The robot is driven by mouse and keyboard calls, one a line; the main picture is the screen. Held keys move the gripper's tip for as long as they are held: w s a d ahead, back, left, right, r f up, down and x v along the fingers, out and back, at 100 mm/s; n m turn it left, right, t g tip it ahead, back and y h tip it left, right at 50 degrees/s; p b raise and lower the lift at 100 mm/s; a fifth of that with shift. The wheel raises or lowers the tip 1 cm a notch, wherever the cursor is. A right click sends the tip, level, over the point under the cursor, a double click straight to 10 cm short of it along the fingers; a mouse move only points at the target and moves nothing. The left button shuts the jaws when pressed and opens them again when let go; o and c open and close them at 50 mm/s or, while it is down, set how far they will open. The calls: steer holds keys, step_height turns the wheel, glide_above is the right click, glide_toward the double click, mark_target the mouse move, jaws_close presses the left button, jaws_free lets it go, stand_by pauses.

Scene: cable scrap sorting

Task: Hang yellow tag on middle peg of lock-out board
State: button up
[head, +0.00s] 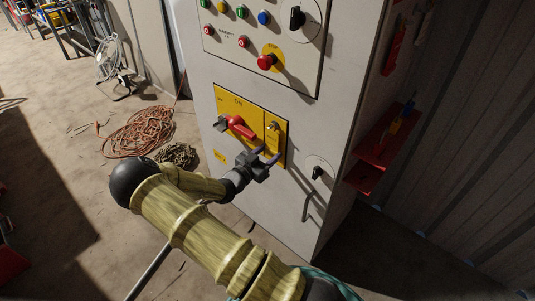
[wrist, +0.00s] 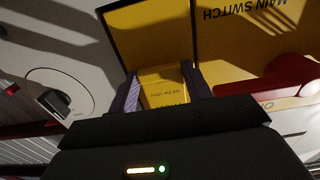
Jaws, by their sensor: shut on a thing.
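My gripper (head: 266,159) is at the front of the grey cabinet, before the lower right of the yellow switch panel. In the wrist view its two purple fingers (wrist: 160,94) stand on either side of a yellow tag (wrist: 165,86) with small dark print, and it is shut on that tag. In the head view the tag cannot be told from the yellow panel behind. A red rack (head: 367,176) on the cabinet's right side, seen edge-on, may be the lock-out board. Small yellow and blue things are on it. Its pegs cannot be made out.
The cabinet (head: 205,70) carries a red switch handle (head: 239,127), a red stop button (head: 266,62) and a black knob (head: 317,172) right of my gripper. A red thing (head: 394,48) hangs above the rack. Orange cable (head: 145,130) lies coiled on the floor at left.

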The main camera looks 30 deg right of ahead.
steer(key=shift+r+p, duration=0.35)
steer(key=shift+r, duration=0.25)
steer(key=shift+a, duration=0.1)
steer(key=shift+r+p+v, duration=0.2)
steer(key=shift+p+v, duration=0.15)
steer(key=shift+v, duration=2.55)
steer(key=shift+c, duration=0.4)
steer(key=shift+w+a, duration=0.1)
steer(key=w+a+n+t+y+p, duration=0.2)
steer(key=w+a+n+t+y, duration=0.1)
steer(key=a+n+t+y, duration=0.9)
steer(key=s+a+r+n+y+p, duration=0.1)
steer(key=s+r+y+p, duration=0.4)
steer(key=p, duration=1.4)
steer(key=shift+s+r+n+p, duration=0.3)
steer(key=shift+s+r+n, duration=0.2)
steer(key=shift+s, duration=0.35)
